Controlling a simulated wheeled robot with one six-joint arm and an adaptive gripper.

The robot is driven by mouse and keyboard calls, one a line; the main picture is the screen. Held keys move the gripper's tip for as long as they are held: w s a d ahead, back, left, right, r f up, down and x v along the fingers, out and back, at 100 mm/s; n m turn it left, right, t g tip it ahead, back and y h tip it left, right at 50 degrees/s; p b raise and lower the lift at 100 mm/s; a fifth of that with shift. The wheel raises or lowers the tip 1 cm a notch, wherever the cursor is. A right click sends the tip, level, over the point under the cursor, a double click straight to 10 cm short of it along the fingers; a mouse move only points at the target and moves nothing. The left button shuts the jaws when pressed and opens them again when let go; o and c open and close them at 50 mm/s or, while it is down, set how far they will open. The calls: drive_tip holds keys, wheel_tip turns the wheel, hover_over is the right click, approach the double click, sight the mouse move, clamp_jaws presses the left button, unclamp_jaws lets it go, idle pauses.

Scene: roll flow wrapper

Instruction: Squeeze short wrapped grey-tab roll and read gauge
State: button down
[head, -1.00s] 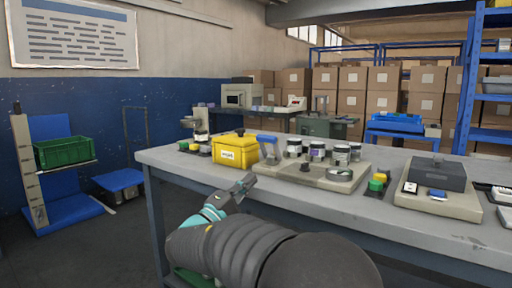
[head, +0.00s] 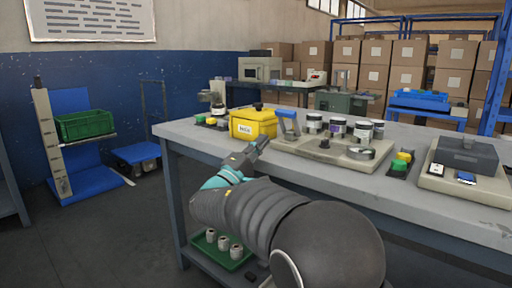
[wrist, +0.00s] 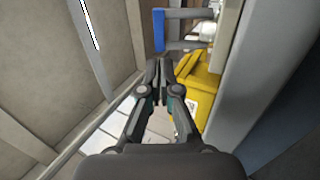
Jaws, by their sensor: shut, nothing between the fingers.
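My gripper (head: 260,143) is shut and empty, held at the table's near edge, in front of the yellow box. It also shows in the wrist view (wrist: 158,68), with its fingertips together. Several small pale rolls (head: 223,243) stand in a green tray (head: 240,262) on the shelf under the table. Their tab colours and lengths are too small to tell, so I cannot pick out the short grey-tab roll. On the table a beige plate (head: 310,151) carries several jars and a round metal piece (head: 360,153). I cannot tell which thing is the gauge.
A yellow box (head: 253,123) stands near the left end of the grey table (head: 440,215). A grey device (head: 468,153) sits at the right. A green crate (head: 85,125) is on a blue stand at far left.

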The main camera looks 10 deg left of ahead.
sight(284, 115)
drive_tip(key=p+x, duration=0.1)
drive_tip(key=x, duration=0.8)
drive_tip(key=shift+w+r, duration=0.1)
drive_tip(key=shift+w, duration=0.05)
drive_tip(key=shift+d+r, duration=0.1)
drive_tip(key=shift+d, duration=0.1)
